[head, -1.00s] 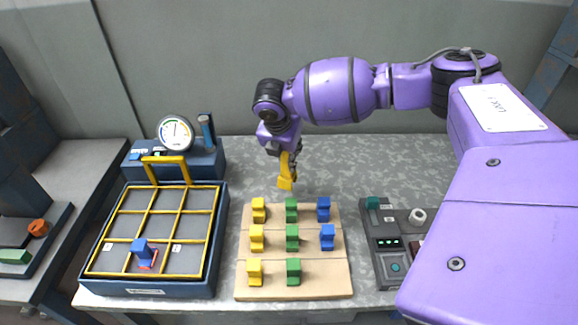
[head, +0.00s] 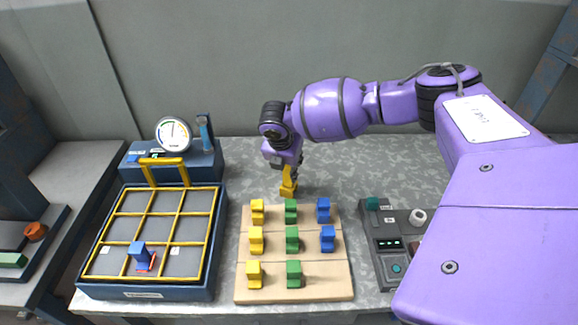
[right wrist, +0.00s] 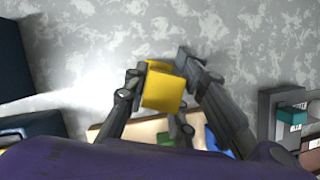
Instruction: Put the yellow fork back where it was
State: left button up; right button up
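A yellow fork (head: 288,185) is between the fingers of my right gripper (head: 289,170), behind the wooden board (head: 325,285). It is low over the grey table or touching it; I cannot tell which. In the right wrist view the fork (right wrist: 163,88) shows as a yellow block with a dark finger against each side. Other yellow forks stand in the board's left column, one at the back (head: 257,211), one in the middle (head: 256,240) and one at the front (head: 254,274). My left gripper is not in view.
Green (head: 292,240) and blue (head: 327,238) pieces stand on the board; its front right spot is bare. A yellow-gridded tray (head: 222,245) with one blue piece (head: 139,252) is at left, before a gauge box (head: 205,160). A control box (head: 385,262) stands at right.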

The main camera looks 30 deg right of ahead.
jog(key=shift+o, duration=1.3)
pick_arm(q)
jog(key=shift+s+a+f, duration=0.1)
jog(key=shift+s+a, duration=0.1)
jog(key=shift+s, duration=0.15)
pick_arm(e)
jog(key=shift+o, duration=0.4)
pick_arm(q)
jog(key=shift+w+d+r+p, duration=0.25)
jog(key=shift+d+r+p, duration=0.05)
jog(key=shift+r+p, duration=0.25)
pick_arm(e)
jog(key=v, duration=1.2)
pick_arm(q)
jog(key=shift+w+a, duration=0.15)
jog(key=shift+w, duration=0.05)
pick_arm(e)
jog(key=shift+w+a+r, duration=0.1)
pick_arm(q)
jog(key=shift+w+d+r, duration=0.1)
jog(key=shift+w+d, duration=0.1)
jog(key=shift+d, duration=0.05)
